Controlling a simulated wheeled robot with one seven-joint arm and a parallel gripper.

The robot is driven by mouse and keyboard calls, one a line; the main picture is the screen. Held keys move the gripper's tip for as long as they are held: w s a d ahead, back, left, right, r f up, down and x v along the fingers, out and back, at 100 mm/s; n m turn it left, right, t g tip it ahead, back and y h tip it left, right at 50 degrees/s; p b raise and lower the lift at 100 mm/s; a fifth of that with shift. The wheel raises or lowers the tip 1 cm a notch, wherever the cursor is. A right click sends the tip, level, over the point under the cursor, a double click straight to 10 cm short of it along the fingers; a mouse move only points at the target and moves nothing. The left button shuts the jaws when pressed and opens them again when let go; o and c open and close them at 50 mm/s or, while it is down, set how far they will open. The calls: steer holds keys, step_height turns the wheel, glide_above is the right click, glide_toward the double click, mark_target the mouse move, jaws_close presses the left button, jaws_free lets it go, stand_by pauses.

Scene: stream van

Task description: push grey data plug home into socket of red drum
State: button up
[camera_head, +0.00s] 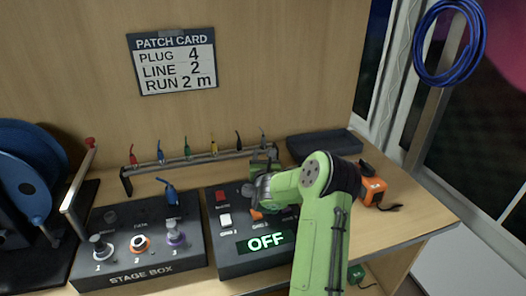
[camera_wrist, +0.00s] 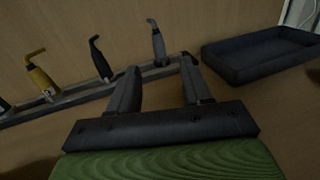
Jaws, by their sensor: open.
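The grey plug (camera_head: 263,136) stands upright at the right end of the plug rack. In the wrist view the grey plug (camera_wrist: 158,42) shows just beyond the fingertips, between them in the picture, apart from both. My gripper (camera_wrist: 161,76) is open and empty, pointing at the rack. In the head view my gripper (camera_head: 264,158) is in front of the rack's right end, partly hidden by my arm. No red drum or its socket is in view; the drum at the left edge is blue (camera_head: 30,165).
The rack (camera_head: 205,160) holds several other coloured plugs left of the grey one. A dark tray (camera_head: 322,146) lies at its right. The stage box (camera_head: 135,250), with a blue plug (camera_head: 170,192), and a switch box (camera_head: 235,262) reading OFF stand in front. An orange device (camera_head: 374,190) sits at right.

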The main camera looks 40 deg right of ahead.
mark_target(263, 142)
steer(key=b+x, duration=0.1)
steer(key=x, duration=0.5)
steer(key=shift+w+d+r+b, duration=0.1)
steer(key=shift+w+b, duration=0.1)
steer(key=shift+b, duration=0.15)
jaws_close()
